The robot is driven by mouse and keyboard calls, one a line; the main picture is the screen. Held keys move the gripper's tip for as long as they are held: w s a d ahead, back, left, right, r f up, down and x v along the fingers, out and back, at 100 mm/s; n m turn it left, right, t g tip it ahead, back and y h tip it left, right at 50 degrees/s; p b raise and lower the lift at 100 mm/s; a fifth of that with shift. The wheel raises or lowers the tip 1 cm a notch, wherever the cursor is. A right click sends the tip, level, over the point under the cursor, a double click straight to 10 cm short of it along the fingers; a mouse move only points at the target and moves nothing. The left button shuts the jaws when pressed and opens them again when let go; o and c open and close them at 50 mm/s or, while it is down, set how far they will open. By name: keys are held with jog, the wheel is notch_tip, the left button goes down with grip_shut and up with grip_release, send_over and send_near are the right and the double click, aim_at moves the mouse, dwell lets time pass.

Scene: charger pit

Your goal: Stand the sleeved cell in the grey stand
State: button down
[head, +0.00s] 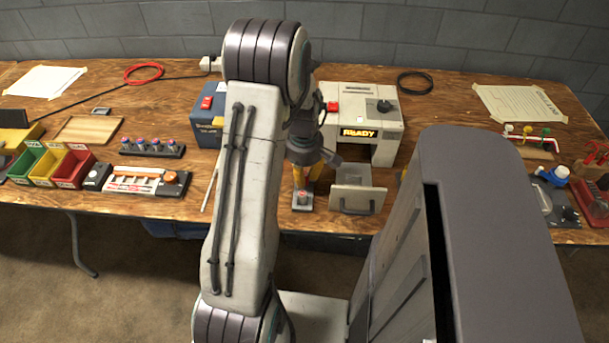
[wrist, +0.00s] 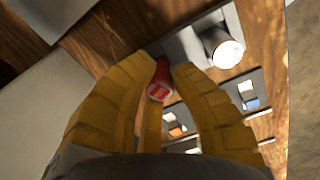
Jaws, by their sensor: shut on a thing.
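My gripper (head: 308,178) points down at the bench's front edge, in front of the machine. Its yellow fingers are shut on the red-sleeved cell (wrist: 158,80), which shows between them in the wrist view with a pale, marked end towards the camera. A small grey stand (head: 302,207) is below the fingers in the head view, with a small reddish spot over it. In the wrist view a grey plate (wrist: 182,48) with a bright, short cylinder lies just beyond the cell. The fingers hide the cell's lower part, so I cannot tell whether it touches the stand.
The machine (head: 372,112) reads READY, with its drawer (head: 358,199) out just right of my gripper. A blue box (head: 207,112) is behind on the left. A rack of several cells (head: 152,149) and coloured bins (head: 72,168) stand further left.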

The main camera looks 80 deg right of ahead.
jog(key=shift+f, duration=0.25)
dwell(0.3)
jog(key=c, duration=1.2)
grip_release()
jog(key=shift+o, duration=0.2)
jog(key=shift+r, duration=0.1)
jog(key=shift+r+p, duration=2.3)
jog(key=shift+r, duration=1.15)
